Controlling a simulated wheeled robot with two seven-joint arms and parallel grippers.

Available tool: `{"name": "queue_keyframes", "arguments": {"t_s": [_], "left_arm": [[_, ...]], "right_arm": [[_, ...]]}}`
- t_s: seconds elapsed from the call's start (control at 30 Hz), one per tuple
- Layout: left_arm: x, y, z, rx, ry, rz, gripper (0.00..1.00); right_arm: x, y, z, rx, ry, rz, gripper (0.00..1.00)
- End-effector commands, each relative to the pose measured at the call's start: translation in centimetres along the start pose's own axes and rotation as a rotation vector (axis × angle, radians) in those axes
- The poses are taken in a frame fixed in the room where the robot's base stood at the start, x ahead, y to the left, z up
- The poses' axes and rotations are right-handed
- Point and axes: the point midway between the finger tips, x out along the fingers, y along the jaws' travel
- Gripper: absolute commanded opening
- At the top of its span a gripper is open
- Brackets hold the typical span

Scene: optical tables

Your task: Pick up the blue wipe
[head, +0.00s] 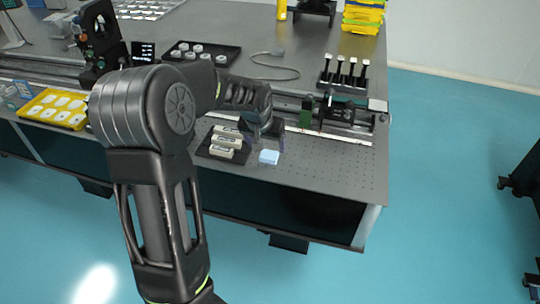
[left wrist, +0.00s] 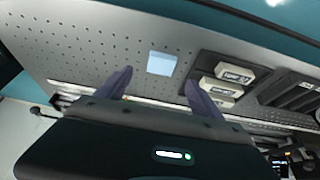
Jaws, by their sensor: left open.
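The blue wipe (head: 268,157) is a small light-blue square lying flat on the perforated grey table (head: 335,180) near its front edge. It also shows in the left wrist view (left wrist: 161,63), beyond and between the two fingertips. My left gripper (head: 264,138) is above the table, just behind the wipe in the head view. In the left wrist view my left gripper (left wrist: 158,82) has its fingers spread apart with nothing between them. It is apart from the wipe. My right gripper is in neither view.
A black tray with several pale labelled boxes (head: 228,141) sits left of the wipe; they show at right in the left wrist view (left wrist: 234,73). An optical rail (head: 340,128) with a green block (head: 306,112) runs behind. The table is bare to the wipe's right.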

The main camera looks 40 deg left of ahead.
Motion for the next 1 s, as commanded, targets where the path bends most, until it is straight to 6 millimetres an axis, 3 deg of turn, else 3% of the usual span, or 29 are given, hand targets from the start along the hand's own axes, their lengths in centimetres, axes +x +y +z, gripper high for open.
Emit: {"name": "queue_keyframes", "arguments": {"t_s": [0.2, 0.57, 1.0], "left_arm": [[2.2, -0.1, 0.1, 0.000, -0.002, -0.001, 0.76], [2.6, 0.0, 0.0, 0.000, -0.001, 0.000, 0.76], [7.5, -0.3, -0.1, 0.000, -0.002, 0.000, 0.76]], "right_arm": [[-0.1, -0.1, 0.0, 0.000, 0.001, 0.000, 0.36], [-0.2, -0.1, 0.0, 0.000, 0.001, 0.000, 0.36], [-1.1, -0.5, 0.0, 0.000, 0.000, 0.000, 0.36]]}}
